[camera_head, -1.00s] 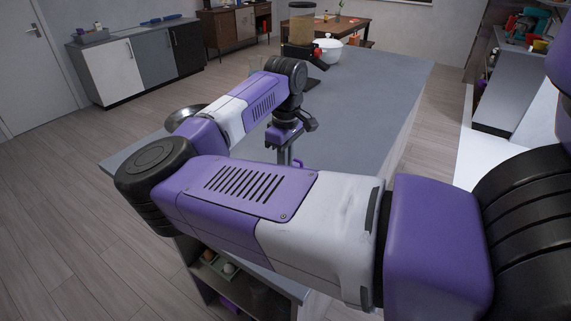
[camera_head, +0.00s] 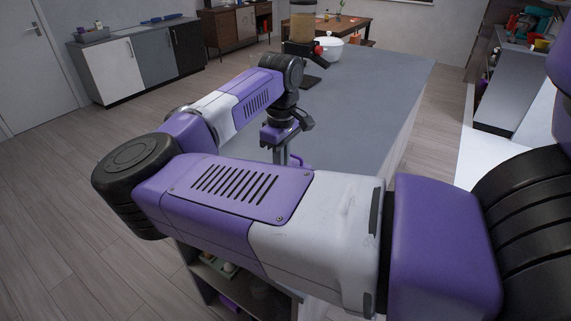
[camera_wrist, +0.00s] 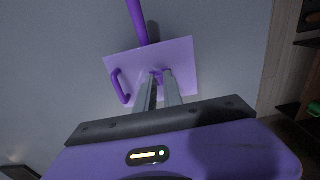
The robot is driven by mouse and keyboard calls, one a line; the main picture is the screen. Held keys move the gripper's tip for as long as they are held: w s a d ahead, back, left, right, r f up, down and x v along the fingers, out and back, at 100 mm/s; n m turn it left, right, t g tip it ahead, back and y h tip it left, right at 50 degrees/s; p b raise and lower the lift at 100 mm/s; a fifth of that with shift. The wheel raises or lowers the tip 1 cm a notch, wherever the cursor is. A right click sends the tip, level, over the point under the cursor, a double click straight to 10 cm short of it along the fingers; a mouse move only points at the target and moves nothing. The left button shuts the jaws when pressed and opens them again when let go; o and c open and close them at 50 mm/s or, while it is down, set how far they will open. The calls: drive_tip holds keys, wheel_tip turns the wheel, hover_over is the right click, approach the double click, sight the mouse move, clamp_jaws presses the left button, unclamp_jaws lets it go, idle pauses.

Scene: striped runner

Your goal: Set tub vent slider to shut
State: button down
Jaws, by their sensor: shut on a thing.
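In the wrist view the tub (camera_wrist: 180,55) shows as a light purple square top, with a darker purple loop handle (camera_wrist: 120,85) on its left side. My gripper (camera_wrist: 162,74) reaches down onto the middle of this top. Its fingers are close together, shut on a small purple piece that looks like the vent slider; the fingers hide most of it. The slider's exact position along its track cannot be made out. In the head view my gripper (camera_head: 281,160) is over the counter, and my arm hides nearly all of the tub.
A purple bar (camera_wrist: 137,20) runs from the tub top's far edge in the wrist view. The grey counter (camera_head: 365,85) is clear to the right. A blender-like appliance (camera_head: 303,30) and a white pot (camera_head: 328,48) stand at its far end. Shelves (camera_head: 225,270) lie below.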

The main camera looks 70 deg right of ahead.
drive_tip(key=shift+a, duration=0.5)
drive_tip(key=c, duration=1.4)
unclamp_jaws()
drive_tip(key=shift+c, duration=0.2)
wheel_tip(320, 180, up, 8)
drive_tip(key=b, duration=0.1)
drive_tip(key=shift+f, duration=0.15)
